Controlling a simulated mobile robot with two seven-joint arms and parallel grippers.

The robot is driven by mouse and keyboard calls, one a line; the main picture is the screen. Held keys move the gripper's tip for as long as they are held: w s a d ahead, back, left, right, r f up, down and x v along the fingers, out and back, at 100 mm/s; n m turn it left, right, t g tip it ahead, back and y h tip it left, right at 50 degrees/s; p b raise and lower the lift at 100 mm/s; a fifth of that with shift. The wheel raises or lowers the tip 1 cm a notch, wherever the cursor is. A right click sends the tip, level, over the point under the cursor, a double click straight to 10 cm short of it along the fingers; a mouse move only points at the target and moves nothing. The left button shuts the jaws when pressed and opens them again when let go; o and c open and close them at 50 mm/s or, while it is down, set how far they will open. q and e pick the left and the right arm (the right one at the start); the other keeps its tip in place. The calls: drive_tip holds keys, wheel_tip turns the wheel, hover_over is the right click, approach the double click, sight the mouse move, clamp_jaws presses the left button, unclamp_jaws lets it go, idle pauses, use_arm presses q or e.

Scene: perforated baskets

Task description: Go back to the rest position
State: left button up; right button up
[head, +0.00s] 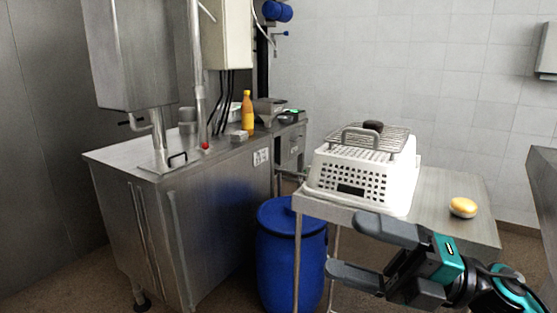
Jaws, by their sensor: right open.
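My right gripper (345,252) is in the lower right of the head view. Its two dark fingers are spread apart and point left, with nothing between them. It is in front of the near edge of a metal table (440,190). My left gripper is not in view.
A white perforated basket (347,180) stands on the table with a wire rack (385,140) and a dark round item (373,126) on top. A yellow object (463,207) lies to the right. A blue barrel (285,255) and steel cabinet (215,215) stand left.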

drive_tip(key=w+d+f+m+t+h, duration=0.25)
drive_tip(key=f+m+t+h, duration=0.55)
drive_tip(key=m, duration=0.5)
drive_tip(key=w+d+f+m+t+h, duration=0.2)
drive_tip(key=d+f+m+t+h, duration=0.4)
drive_tip(key=f+m, duration=0.55)
drive_tip(key=s+f+m+g+h, duration=0.2)
drive_tip(key=s+f, duration=0.4)
drive_tip(key=f, duration=0.3)
drive_tip(key=s+a+f+m+g+h, duration=0.1)
drive_tip(key=s+f+m+g+h, duration=0.2)
drive_tip(key=s+f+m, duration=0.4)
wheel_tip(320, 180, down, 2)
drive_tip(key=shift+f+g+p, duration=0.2)
drive_tip(key=shift+g+p, duration=0.2)
drive_tip(key=shift+g, duration=0.4)
drive_tip(key=shift+c, duration=0.4)
